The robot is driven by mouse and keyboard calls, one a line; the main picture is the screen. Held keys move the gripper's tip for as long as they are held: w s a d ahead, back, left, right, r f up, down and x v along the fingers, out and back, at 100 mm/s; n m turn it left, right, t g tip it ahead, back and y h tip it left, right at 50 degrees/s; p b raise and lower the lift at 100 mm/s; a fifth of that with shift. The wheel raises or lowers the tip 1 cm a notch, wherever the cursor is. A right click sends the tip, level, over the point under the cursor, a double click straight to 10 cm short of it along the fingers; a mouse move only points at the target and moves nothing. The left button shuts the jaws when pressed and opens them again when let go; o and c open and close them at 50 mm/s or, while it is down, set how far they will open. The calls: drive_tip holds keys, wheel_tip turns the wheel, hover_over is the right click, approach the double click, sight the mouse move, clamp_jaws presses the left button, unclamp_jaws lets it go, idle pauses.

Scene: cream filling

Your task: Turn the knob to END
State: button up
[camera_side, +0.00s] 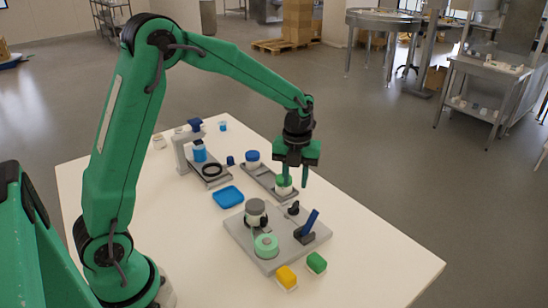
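My gripper (293,178) points down over the far right part of the white table. Its two dark green fingers look spread apart. A small white jar with a green lid (284,182) stands on a narrow grey tray, below and between the fingers in the picture; I cannot tell whether they touch it. A grey base plate (244,246) nearer the camera holds a mint-green round part (266,246), which may be the knob, though I cannot be sure. No END mark is readable. A grey-topped jar-like part (256,211) and a dark fitting stand beside it.
A blue lever (309,222) rises from the plate's right side. Yellow (287,277) and green (317,262) blocks lie at its front. A blue tray (228,196), a blue-lidded jar (252,158) and a dispenser stand (184,150) are farther back. The table's front right is clear.

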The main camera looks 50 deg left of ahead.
sight(294, 204)
drive_tip(key=n, duration=2)
drive_tip(key=shift+n, duration=0.3)
drive_tip(key=n, duration=1)
drive_tip(key=shift+n, duration=0.3)
drive_tip(key=shift+f, duration=0.1)
drive_tip(key=shift+f, duration=3.85)
